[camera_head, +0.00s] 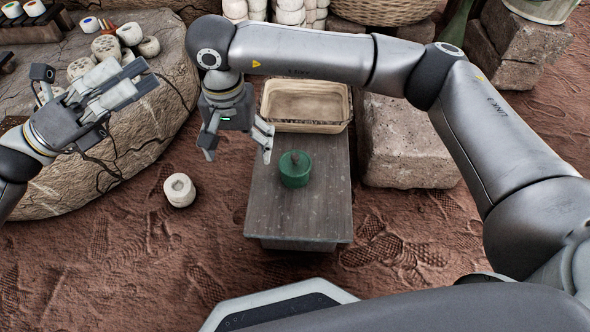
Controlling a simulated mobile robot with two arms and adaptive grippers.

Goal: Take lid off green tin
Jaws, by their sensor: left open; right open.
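The green tin (295,179) stands upright on the dark wooden bench (290,222). Its top carries a small dark knob (295,157), and the lid appears seated on the tin. My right gripper (237,148) points down with its fingers apart and empty, to the left of the tin and apart from it, near the bench's left edge. My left gripper (138,82) is open and empty at the far left, over the big stone slab (130,148).
A shallow tan tray (305,122) sits at the bench's far end, behind the tin. A stone block (405,150) stands right of the bench. A white cylindrical piece (179,190) lies on the ground at left. Several pale pieces (105,48) rest on the slab. The bench's near end is clear.

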